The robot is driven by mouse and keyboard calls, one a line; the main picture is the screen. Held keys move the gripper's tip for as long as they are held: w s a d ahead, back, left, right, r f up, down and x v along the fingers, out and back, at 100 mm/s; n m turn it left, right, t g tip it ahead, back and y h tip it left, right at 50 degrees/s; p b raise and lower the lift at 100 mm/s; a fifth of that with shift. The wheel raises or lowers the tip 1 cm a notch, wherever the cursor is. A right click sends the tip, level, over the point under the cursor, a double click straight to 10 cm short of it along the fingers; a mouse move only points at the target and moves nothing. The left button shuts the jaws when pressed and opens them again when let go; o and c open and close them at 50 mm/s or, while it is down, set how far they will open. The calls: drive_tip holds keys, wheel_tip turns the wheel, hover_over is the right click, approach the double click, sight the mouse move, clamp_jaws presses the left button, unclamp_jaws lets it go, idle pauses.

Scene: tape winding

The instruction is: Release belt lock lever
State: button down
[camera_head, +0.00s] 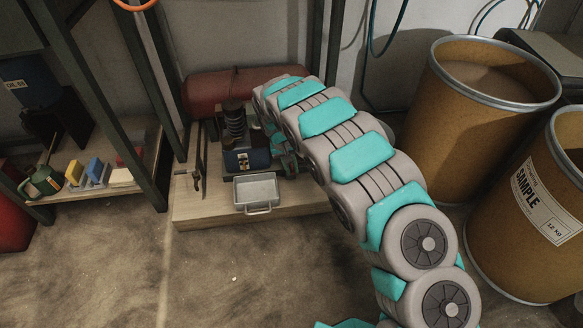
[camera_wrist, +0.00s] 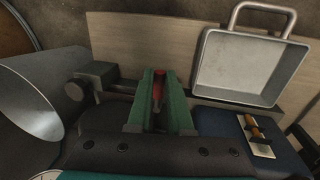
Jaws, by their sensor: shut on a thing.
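In the wrist view a red-tipped lever (camera_wrist: 158,88), which looks like the belt lock lever, shows between the two green fingers of my gripper (camera_wrist: 160,92). The fingers are shut on it. Its lower end is hidden by the fingers and the gripper body. A dark block with a round knob (camera_wrist: 82,88) sits to the left of the fingers. In the head view my gripper (camera_head: 289,163) is at the right side of the dark blue machine (camera_head: 243,161), mostly behind my arm. The lever cannot be made out there.
A grey metal tray with a handle (camera_head: 257,191) stands at the machine's front; it also shows in the wrist view (camera_wrist: 248,68). A grey metal cone (camera_wrist: 32,108) is close on the left. A red tank (camera_head: 210,92) lies behind. Brown drums (camera_head: 480,110) stand right.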

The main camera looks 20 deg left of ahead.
drive_tip(key=c, duration=1.1)
unclamp_jaws()
drive_tip(key=shift+a, duration=0.1)
drive_tip(key=shift+r, duration=0.1)
drive_tip(key=shift+r, duration=0.35)
drive_tip(key=s+d+r+p, duration=0.2)
drive_tip(key=s+d+r, duration=0.2)
drive_tip(key=s+d, duration=0.5)
drive_tip(key=s, duration=0.4)
drive_tip(key=shift+d, duration=0.2)
drive_tip(key=shift+r, duration=0.1)
